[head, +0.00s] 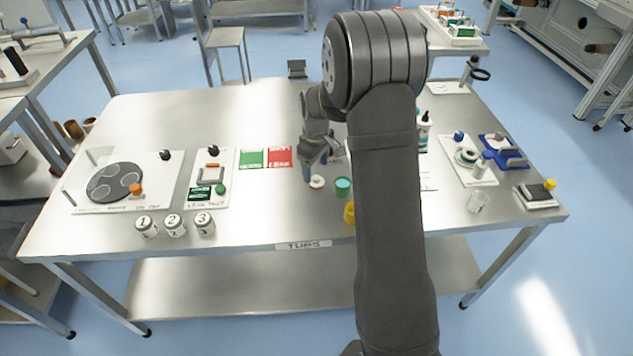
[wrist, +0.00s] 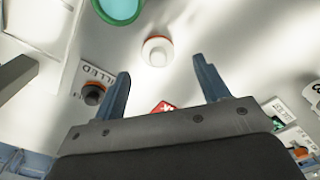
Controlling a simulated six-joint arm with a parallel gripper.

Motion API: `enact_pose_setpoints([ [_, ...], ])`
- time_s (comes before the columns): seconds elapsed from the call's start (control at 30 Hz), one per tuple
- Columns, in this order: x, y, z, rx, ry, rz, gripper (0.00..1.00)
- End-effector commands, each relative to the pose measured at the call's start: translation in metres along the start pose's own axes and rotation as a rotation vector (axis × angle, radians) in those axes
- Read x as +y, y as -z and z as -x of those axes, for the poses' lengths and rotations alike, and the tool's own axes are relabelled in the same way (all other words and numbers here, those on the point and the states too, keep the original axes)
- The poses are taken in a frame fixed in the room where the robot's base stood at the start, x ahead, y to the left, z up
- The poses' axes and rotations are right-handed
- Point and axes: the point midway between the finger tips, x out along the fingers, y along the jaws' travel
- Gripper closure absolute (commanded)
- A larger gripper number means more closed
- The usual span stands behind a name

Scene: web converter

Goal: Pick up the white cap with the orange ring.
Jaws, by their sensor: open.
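The white cap with the orange ring (head: 317,182) sits on the bare metal table, just in front of my gripper (head: 315,170) in the head view. In the wrist view the cap (wrist: 157,51) lies beyond the fingertips of my gripper (wrist: 165,83), roughly in line with the gap between them. The orange ring shows around its rim. The two blue-grey fingers are spread apart with nothing between them. The fingers are apart from the cap; their exact height above the table is hard to tell.
A teal-topped green container (head: 343,187) stands close to the right of the cap; it also shows in the wrist view (wrist: 119,8). A red card (head: 280,157) and a green card (head: 251,159) lie to the left. Several numbered jars (head: 174,225) stand front left. My arm hides part of the table.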

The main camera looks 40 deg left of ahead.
Motion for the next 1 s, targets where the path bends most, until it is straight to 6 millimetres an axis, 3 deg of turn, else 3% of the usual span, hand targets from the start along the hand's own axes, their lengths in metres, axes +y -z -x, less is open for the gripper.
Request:
enact_pose_setpoints([
  [0.37, 0.002, -0.002, -0.048, -0.002, 0.002, -0.001, 0.32],
  [0.6, 0.002, -0.001, -0.051, -0.001, 0.001, -0.001, 0.32],
  [0.83, 0.002, -0.001, -0.05, -0.001, 0.0, -0.001, 0.77],
  [1.0, 0.002, -0.001, -0.05, -0.001, 0.0, -0.001, 0.79],
])
